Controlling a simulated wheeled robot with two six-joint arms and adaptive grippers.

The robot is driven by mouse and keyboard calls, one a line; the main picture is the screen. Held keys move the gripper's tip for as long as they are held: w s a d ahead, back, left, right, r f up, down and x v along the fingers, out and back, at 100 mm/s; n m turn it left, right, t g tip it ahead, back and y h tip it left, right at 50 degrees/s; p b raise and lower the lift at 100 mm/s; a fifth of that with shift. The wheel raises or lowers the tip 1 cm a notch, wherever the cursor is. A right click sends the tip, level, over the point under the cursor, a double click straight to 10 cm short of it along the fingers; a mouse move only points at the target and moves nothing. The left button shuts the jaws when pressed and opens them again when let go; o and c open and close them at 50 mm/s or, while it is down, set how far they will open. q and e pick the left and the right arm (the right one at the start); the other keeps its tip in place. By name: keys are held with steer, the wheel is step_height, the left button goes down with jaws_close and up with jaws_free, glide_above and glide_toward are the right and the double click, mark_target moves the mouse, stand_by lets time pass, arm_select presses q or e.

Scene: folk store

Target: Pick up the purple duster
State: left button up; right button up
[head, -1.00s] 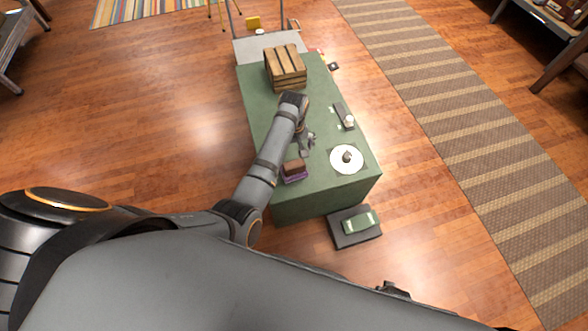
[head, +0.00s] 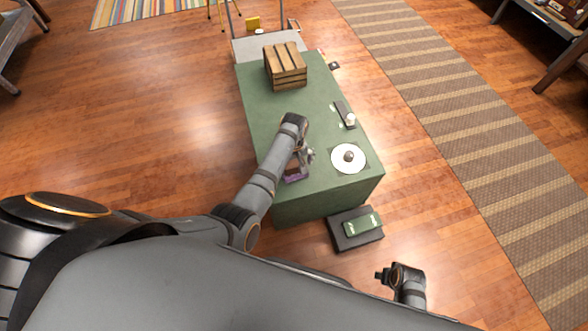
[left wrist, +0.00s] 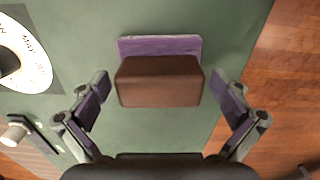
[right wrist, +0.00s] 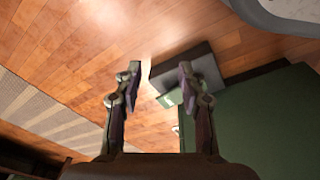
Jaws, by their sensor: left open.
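The purple duster (head: 297,178), a brown block on a flat purple base, lies on the green-covered table (head: 262,105) near its front left. In the left wrist view the duster (left wrist: 158,80) lies between the spread fingers of my left gripper (left wrist: 160,92); neither finger appears to touch it. In the head view my left gripper (head: 304,156) is over the duster and partly hides it. My right gripper (right wrist: 160,82) is open and empty. It shows in the head view (head: 384,275) off the table, at the lower right.
A white disc with a dark centre (head: 348,158) lies right of the duster. A dark strip with a white knob (head: 345,114) and a wooden crate (head: 286,66) are farther back. A dark box with a green item (head: 350,238) stands on the floor before the table.

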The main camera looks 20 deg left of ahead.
mark_target(294, 162)
arm_select(q)
steer(key=c, duration=1.3)
steer(key=shift+o, duration=0.2)
steer(key=shift+r, duration=0.1)
steer(key=shift+r, duration=0.45)
steer(key=r+p, duration=0.1)
steer(key=r, duration=0.2)
steer(key=shift+w+p, duration=0.2)
steer(key=shift+p, duration=0.15)
arm_select(e)
step_height(294, 162, down, 4)
steer(key=s+d, duration=0.1)
steer(key=s, duration=0.2)
arm_select(q)
steer(key=w+r+b, duration=0.2)
steer(key=w+r, duration=0.7)
steer(key=w, duration=0.4)
steer(key=shift+w+a, duration=0.15)
steer(key=shift+w, duration=0.2)
arm_select(e)
steer(key=w+a+r, duration=0.1)
steer(key=w+r, duration=0.2)
steer(key=r, duration=0.3)
steer(key=shift+w+a, duration=0.3)
steer(key=shift+w, duration=0.1)
